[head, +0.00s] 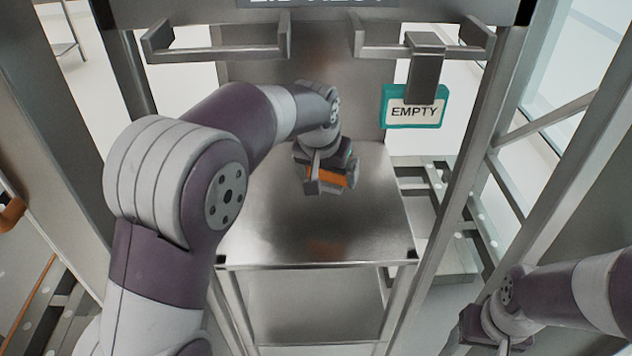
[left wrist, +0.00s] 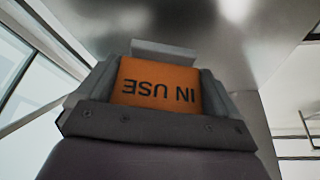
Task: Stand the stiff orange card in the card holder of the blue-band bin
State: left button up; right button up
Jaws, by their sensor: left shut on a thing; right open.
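My left gripper (head: 330,186) is shut on the orange card (head: 333,179) and holds it above the metal shelf. In the left wrist view the orange card (left wrist: 158,88) sits between the fingers, and its "IN USE" print appears upside down. My right gripper (head: 480,340) is at the lower right, partly cut off by the frame's bottom edge, away from the shelf, and holds nothing that I can see. No blue-band bin or card holder can be made out in either view.
The bare metal shelf (head: 300,222) lies below the left gripper. A teal-edged "EMPTY" sign (head: 414,113) hangs at a bracket on the right. Metal brackets (head: 215,52) stick out above the shelf. Upright posts (head: 480,130) flank it. A lower shelf (head: 315,305) is bare where visible.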

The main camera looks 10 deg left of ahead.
pick_arm(q)
jog(key=w+a+f, duration=0.1)
jog(key=w+a, duration=0.1)
jog(key=w+a+f, duration=0.1)
jog(key=w+f, duration=0.1)
jog(key=shift+w+a+f, duration=0.2)
jog(key=shift+a+f, duration=0.05)
jog(key=shift+a, duration=0.1)
jog(key=shift+w+f, duration=0.1)
jog(key=shift+f, duration=0.2)
jog(key=shift+f+b, duration=0.4)
jog(key=shift+f, duration=1.35)
jog(key=shift+f, duration=0.15)
jog(key=o, duration=0.7)
